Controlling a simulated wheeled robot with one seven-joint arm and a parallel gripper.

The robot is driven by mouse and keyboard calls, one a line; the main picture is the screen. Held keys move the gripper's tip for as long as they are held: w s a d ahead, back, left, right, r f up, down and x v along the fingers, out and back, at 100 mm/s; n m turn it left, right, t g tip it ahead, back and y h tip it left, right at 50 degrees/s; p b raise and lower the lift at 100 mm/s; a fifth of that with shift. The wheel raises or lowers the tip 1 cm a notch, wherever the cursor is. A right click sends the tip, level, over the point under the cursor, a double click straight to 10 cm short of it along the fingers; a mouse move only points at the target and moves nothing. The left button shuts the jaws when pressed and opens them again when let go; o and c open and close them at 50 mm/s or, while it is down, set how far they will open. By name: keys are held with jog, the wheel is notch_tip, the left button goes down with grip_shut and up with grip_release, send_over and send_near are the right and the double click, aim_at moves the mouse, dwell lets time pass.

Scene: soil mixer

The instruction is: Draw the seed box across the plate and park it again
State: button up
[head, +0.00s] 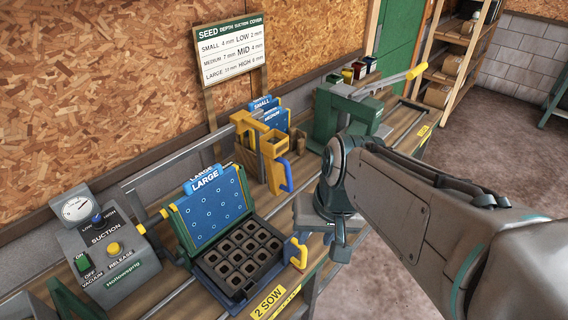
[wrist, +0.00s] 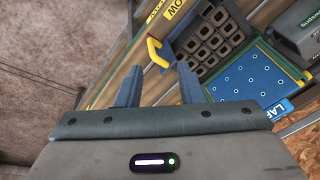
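The blue seed plate marked LARGE (head: 212,212) leans tilted behind a dark tray of square cells (head: 238,262). In the wrist view the plate (wrist: 246,82) and tray (wrist: 213,43) lie right of the fingers. A yellow box-like frame with a blue handle (head: 272,158) stands upright farther back on the bench; it may be the seed box, but I cannot be sure. My gripper (wrist: 159,72) is open and empty, its fingers apart. A yellow handle (wrist: 156,54) on the tray side shows just beyond the fingertips. In the head view my wrist partly hides the gripper.
A grey suction unit (head: 108,248) with gauge and buttons stands at the left. Blue plates marked SMALL and MEDIUM (head: 273,117) stand behind the yellow frame. A green press with a yellow lever (head: 350,108) stands farther back. Open floor (wrist: 45,55) lies beside the bench.

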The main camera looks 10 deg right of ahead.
notch_tip(320, 180, down, 5)
jog(key=w+a+m+g+y+b, duration=0.1)
jog(key=w+a+m+g+y, duration=0.1)
jog(key=m+y, duration=0.35)
jog(key=m+t+y+b, duration=0.3)
jog(key=m+t+y, duration=0.4)
jog(key=m+t, duration=0.9)
send_near(288, 176)
jog(key=w+a+m+g+p, duration=0.1)
jog(key=w+a, duration=0.1)
jog(key=w+a+r+m+g, duration=0.1)
jog(key=w+a, duration=0.1)
jog(key=w, duration=0.1)
jog(key=w+a+r+m+g+p, duration=0.1)
jog(key=w+a+g, duration=0.1)
jog(key=w, duration=0.1)
jog(key=shift+r+m+h+p, duration=0.15)
jog(key=shift+m+h+p, duration=0.1)
jog(key=shift+p, duration=0.1)
jog(key=shift+c, duration=0.2)
grip_shut()
